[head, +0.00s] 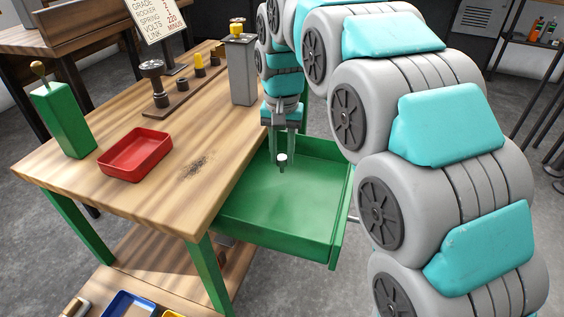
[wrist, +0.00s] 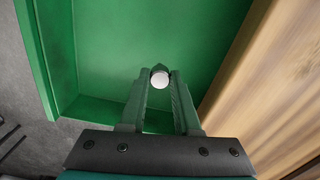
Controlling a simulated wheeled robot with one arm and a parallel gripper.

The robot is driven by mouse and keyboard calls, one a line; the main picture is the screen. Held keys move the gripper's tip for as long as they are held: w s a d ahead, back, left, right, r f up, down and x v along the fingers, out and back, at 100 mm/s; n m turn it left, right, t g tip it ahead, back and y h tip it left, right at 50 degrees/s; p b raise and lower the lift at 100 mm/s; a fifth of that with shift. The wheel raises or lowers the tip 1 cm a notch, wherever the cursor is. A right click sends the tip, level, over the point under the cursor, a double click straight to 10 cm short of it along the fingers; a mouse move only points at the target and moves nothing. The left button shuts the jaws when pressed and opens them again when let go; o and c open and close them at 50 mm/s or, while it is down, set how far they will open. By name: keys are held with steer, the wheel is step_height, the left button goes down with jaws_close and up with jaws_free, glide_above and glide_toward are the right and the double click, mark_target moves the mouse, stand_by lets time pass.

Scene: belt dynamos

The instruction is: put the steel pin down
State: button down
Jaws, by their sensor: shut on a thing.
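The steel pin is a small thing with a pale round top and a darker lower part. In the head view the steel pin (head: 282,160) hangs upright below my gripper (head: 284,152), over the open green drawer (head: 268,218). In the wrist view the pin's white end (wrist: 160,79) sits between the fingertips of my gripper (wrist: 159,82), with the green drawer floor (wrist: 110,45) behind it. My gripper is shut on the pin. I cannot tell how far the pin's lower end is from the drawer floor.
The wooden table (head: 150,200) lies left of the drawer. On it stand a red tray (head: 135,153), a green block with a lever (head: 63,120), a grey post (head: 241,70) and a dark rack (head: 185,95). The drawer looks otherwise empty.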

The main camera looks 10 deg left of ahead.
mark_target(282, 158)
steer(key=shift+f, duration=1.5)
steer(key=shift+f, duration=0.15)
steer(key=c, duration=0.6)
jaws_free()
step_height(282, 158, up, 12)
steer(key=shift+r, duration=0.2)
